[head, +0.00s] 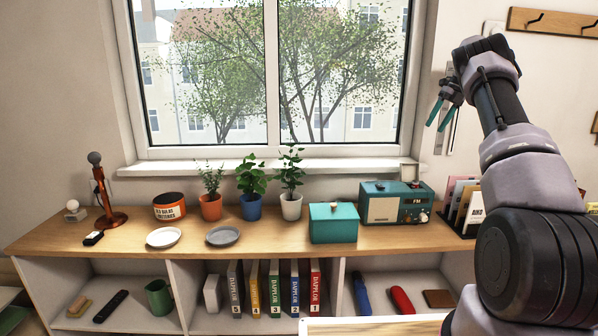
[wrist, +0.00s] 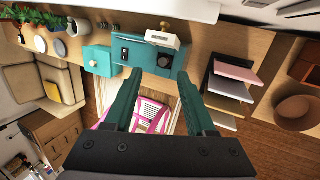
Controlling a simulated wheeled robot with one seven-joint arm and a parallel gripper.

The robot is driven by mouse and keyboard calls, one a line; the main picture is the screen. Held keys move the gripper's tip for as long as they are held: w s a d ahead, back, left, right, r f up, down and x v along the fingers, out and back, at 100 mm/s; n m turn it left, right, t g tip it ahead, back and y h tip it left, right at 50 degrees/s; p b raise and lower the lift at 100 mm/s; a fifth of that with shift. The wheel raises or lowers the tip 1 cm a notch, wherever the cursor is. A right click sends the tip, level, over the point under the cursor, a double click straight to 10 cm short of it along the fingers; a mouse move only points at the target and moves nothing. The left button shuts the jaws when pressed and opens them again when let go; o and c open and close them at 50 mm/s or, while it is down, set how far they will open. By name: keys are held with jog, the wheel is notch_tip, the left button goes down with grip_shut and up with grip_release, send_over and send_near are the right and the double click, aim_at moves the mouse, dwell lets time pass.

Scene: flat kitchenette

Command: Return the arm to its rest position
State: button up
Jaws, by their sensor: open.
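My gripper (head: 441,115) is raised at the upper right in the head view, in front of the wall beside the window. Its teal fingers point down and are apart, with nothing between them. In the wrist view my gripper (wrist: 157,100) shows both fingers spread. My arm (head: 515,140) rises along the right side of the head view, bent at the top. The gripper is well above the shelf top and touches nothing that I can see.
A long wooden shelf top (head: 280,238) holds a teal radio (head: 385,208), a teal box (head: 333,223), potted plants (head: 250,185), plates (head: 163,237) and a file rack (head: 458,205). Books (head: 275,287) stand below. Wall hooks (head: 550,20) are at upper right. Air before the window is clear.

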jog(key=s+a+r+n+t, duration=0.1)
jog(key=s+a+r+n, duration=0.25)
jog(key=r, duration=0.25)
jog(key=s+a+r+n+t, duration=0.1)
jog(key=s+a+r+n, duration=0.1)
jog(key=s+r+n, duration=0.35)
jog(key=s+a+r+n+t, duration=0.1)
jog(key=s+a+r+n, duration=0.55)
jog(key=s, duration=0.45)
jog(key=s+a+f+n+t, duration=0.1)
jog(key=s+a+n, duration=0.3)
jog(key=s, duration=0.4)
jog(key=s+a+f+n+t+h, duration=0.1)
jog(key=s+a+f+n, duration=0.3)
jog(key=s, duration=0.5)
jog(key=s+a+f+n+t+h, duration=0.1)
jog(key=s+a+f+n, duration=0.1)
jog(key=s+a+n, duration=0.2)
jog(key=s+n, duration=0.3)
jog(key=s, duration=0.2)
jog(key=shift+a+f+n+t, duration=0.2)
jog(key=shift+f+n+t, duration=0.1)
jog(key=shift+n, duration=0.05)
